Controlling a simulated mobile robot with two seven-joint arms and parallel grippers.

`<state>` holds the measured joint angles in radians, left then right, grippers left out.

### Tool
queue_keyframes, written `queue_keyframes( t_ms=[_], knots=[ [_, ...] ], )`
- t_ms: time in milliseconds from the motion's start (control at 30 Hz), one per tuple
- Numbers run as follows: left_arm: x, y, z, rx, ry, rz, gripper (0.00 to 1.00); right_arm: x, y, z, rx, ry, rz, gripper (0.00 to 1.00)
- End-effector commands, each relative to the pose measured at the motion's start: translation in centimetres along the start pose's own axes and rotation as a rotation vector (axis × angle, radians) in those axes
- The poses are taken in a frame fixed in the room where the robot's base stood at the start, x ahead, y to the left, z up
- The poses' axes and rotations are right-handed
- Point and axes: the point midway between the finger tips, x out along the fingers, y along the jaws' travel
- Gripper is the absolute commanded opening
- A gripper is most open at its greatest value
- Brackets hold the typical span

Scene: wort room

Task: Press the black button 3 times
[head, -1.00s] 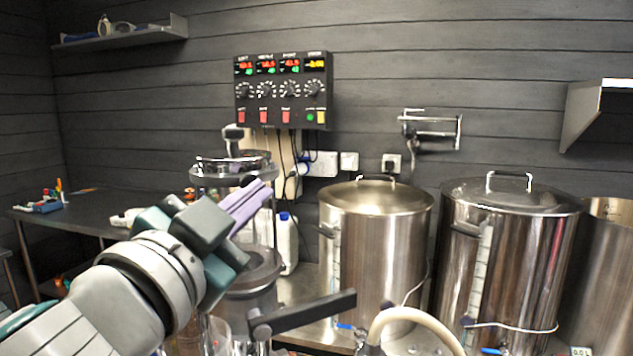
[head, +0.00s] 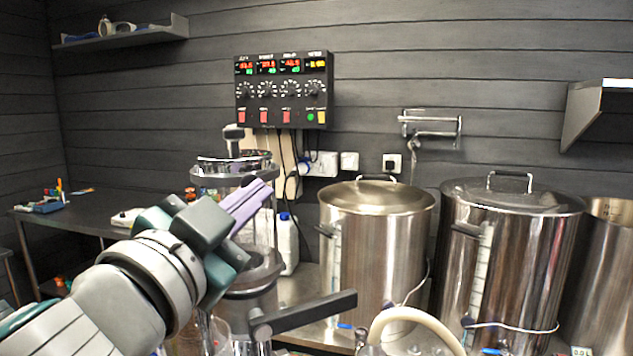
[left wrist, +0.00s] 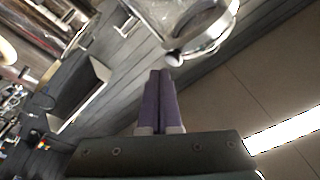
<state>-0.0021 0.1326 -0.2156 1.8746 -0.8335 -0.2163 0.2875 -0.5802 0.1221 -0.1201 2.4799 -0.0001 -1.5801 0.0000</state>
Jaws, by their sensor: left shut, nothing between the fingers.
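The control box (head: 283,91) hangs on the dark plank wall. It has lit displays, a row of black knobs, red switches, and a green and a yellow button. I cannot make out a separate black button on it for certain. My left gripper (head: 262,187) is shut and empty, its purple fingers pointing up and right. In the picture it lies below the box, in front of the glass and metal vessel. In the left wrist view the closed fingers (left wrist: 160,78) touch nothing I can see. My right gripper is not in view.
The vessel (head: 233,166) with a metal lid stands behind my left gripper. A lidded steel pot (head: 376,240) and a larger one (head: 507,250) stand to the right. A white bottle (head: 287,244) is beside the vessel. Cables hang below the control box. A dark table (head: 90,212) is at the left.

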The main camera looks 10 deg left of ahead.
Motion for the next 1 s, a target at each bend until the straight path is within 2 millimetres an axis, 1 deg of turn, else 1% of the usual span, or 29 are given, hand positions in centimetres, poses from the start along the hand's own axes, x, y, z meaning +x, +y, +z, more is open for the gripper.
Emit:
queue_keyframes(
  t_ms=[200,1000],
  knots=[
    [0.49,-0.36,0.33,0.002,0.001,0.000,0.00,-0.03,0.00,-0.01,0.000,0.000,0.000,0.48],
    [0.86,-0.63,0.64,0.001,0.000,0.000,0.00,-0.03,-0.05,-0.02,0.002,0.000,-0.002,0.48]
  ],
)
